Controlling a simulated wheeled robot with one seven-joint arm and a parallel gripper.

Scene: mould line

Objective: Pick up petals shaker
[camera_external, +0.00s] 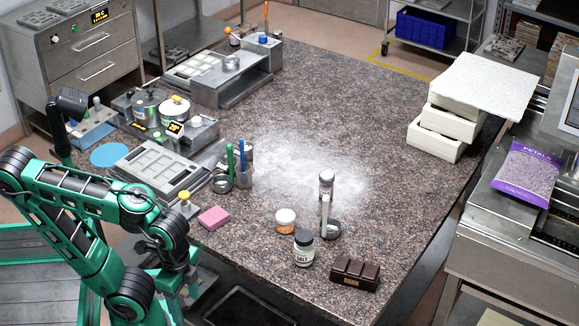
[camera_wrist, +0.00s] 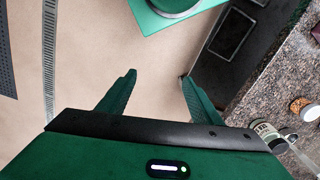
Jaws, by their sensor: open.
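The likely petals shaker (camera_external: 326,184) is a small clear jar with a dark lid and purplish contents. It stands upright on the stone worktop, behind a metal ring-shaped tool (camera_external: 328,224) whose upright handle partly covers it. I cannot read a label on it. My gripper (camera_wrist: 160,78) is open and empty in the wrist view, over the floor beside the worktop and well apart from the shaker. The shaker cannot be made out in the wrist view. My fingers cannot be made out in the external view.
A pink block (camera_external: 214,218) lies at the near edge. White powder (camera_external: 300,165) covers open worktop. A purple petal bag (camera_external: 526,174) lies at right.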

